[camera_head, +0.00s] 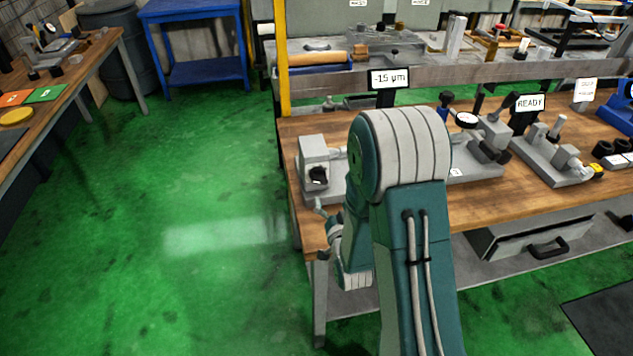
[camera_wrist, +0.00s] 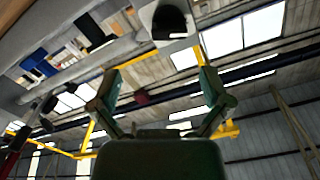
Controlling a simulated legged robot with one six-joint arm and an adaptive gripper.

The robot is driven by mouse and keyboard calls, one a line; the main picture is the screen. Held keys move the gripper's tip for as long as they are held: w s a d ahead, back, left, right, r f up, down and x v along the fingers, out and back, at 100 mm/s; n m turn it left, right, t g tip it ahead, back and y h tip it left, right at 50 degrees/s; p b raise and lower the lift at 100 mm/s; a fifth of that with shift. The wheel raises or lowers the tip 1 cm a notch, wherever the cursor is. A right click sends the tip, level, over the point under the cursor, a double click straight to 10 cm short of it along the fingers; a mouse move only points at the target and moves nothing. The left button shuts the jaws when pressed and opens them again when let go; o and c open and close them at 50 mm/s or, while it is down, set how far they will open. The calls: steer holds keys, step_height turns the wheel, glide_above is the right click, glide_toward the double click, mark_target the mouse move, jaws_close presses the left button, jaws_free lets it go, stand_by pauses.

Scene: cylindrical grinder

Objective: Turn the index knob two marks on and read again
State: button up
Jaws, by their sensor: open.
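The index knob (camera_head: 318,176) is black and sits on the front of a grey block (camera_head: 313,151) at the left end of the bench fixture. In the wrist view the dark knob (camera_wrist: 170,21) shows at the top, with a pale line at its lower edge. A small display (camera_head: 389,79) above the fixture reads -15 µm. My gripper (camera_wrist: 158,75) is open and empty, its two fingers apart, with the knob beyond the fingertips. In the head view my gripper (camera_head: 324,214) is partly hidden by my arm, just below the knob. The middle of the fixture is hidden behind my arm.
A dial gauge (camera_head: 467,120) stands right of my arm. A READY sign (camera_head: 530,102) stands over another grey fixture (camera_head: 552,160). A yellow post (camera_head: 282,60) rises at the bench's back left corner. The green floor (camera_head: 190,190) left of the bench is clear.

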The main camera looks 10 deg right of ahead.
mark_target(316, 183)
steer(key=w, duration=0.2)
steer(key=w+a, duration=0.1)
steer(key=w, duration=0.2)
steer(key=w+a, duration=0.1)
steer(key=w, duration=0.2)
steer(key=shift+w, duration=0.15)
steer(key=shift+w+d, duration=0.2)
steer(key=shift+d, duration=0.5)
steer(key=shift+a, duration=0.2)
steer(key=c, duration=1)
steer(key=shift+a, duration=0.2)
steer(key=shift+c, duration=0.8)
